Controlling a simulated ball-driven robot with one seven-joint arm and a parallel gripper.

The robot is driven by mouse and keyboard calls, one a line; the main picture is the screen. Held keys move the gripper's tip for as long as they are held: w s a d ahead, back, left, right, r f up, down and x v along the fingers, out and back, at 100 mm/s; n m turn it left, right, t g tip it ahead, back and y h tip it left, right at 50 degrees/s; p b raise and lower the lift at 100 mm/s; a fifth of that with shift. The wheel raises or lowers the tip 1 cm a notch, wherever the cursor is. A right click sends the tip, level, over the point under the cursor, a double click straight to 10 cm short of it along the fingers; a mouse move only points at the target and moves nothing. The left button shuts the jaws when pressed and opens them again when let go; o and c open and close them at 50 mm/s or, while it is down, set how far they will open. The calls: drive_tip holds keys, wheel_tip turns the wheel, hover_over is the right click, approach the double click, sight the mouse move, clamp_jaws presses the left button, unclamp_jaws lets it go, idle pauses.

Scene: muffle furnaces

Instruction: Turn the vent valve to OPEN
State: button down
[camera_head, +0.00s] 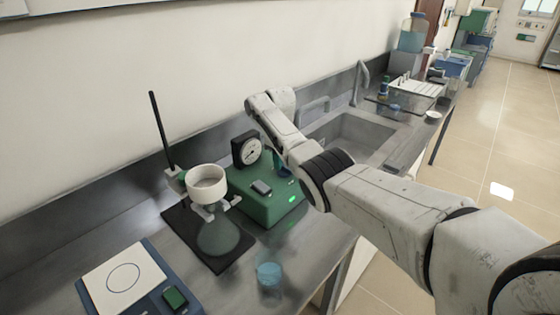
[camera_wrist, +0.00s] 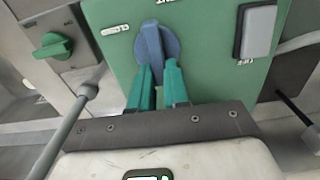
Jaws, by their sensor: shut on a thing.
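The vent valve is a blue knob (camera_wrist: 157,38) on the face of a green box (camera_wrist: 205,65) in the wrist view. My gripper (camera_wrist: 159,70) has its two green fingers on either side of the knob's lower end, shut on it. The knob's long side stands nearly upright in this view. A small white label (camera_wrist: 115,30) left of the knob seems to read CLOSE, upside down. Another label above it is cut off by the frame edge. In the head view the green box (camera_head: 262,205) sits on the bench; my arm hides most of the knob and gripper.
A grey rocker switch (camera_wrist: 258,32) is right of the knob. A separate green knob (camera_wrist: 53,46) is at the left. In the head view a dial gauge (camera_head: 250,151), a flask stand (camera_head: 206,183), a glass beaker (camera_head: 269,273) and a sink (camera_head: 350,138) are nearby.

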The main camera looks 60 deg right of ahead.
drive_tip(key=c, duration=1.1)
unclamp_jaws()
drive_tip(key=shift+r, duration=0.1)
wheel_tip(320, 180, up, 11)
drive_tip(key=b, duration=0.1)
drive_tip(key=shift+f, duration=0.2)
